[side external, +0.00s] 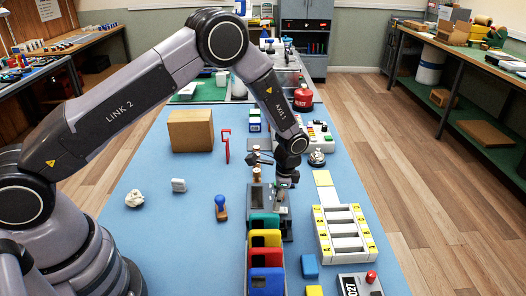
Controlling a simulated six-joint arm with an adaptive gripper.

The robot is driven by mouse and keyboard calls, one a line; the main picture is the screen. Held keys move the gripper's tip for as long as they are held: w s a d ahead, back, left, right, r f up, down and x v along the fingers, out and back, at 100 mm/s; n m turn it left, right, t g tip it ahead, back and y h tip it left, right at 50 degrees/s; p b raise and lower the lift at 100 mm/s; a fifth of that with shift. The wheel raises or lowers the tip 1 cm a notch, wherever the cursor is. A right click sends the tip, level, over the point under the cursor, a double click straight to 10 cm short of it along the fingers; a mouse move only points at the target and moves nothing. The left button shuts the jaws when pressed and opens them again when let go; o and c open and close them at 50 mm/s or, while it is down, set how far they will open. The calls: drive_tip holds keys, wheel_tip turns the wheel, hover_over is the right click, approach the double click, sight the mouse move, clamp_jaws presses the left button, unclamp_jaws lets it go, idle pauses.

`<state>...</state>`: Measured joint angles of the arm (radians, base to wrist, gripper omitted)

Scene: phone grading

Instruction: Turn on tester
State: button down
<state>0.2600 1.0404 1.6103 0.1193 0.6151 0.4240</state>
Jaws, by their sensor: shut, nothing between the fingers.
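A dark grey device (257,198), which looks like the tester, stands near the middle of the blue table. My gripper (281,195) points down at the right part of this device and is shut and empty. Its fingertips are small and partly merge with the dark device, so I cannot tell whether they touch it. Any switch on the device is hidden or too small to make out.
A white slotted rack (343,232) with yellow labels is to the right. A counter box (358,285) with a red knob, a blue-handled stamp (221,207) and a cardboard box (190,130) are around. The left front table is mostly clear.

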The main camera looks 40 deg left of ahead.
drive_tip(key=shift+s+a+f, duration=0.1)
drive_tip(key=shift+f, duration=0.25)
idle(0.3)
drive_tip(key=shift+w+d+r, duration=0.15)
drive_tip(key=shift+w+d, duration=0.45)
drive_tip(key=shift+r, duration=0.2)
wheel_tip(320, 180, up, 14)
drive_tip(key=w+d, duration=0.1)
drive_tip(key=shift+w+d+f, duration=0.15)
drive_tip(key=shift+f, duration=0.05)
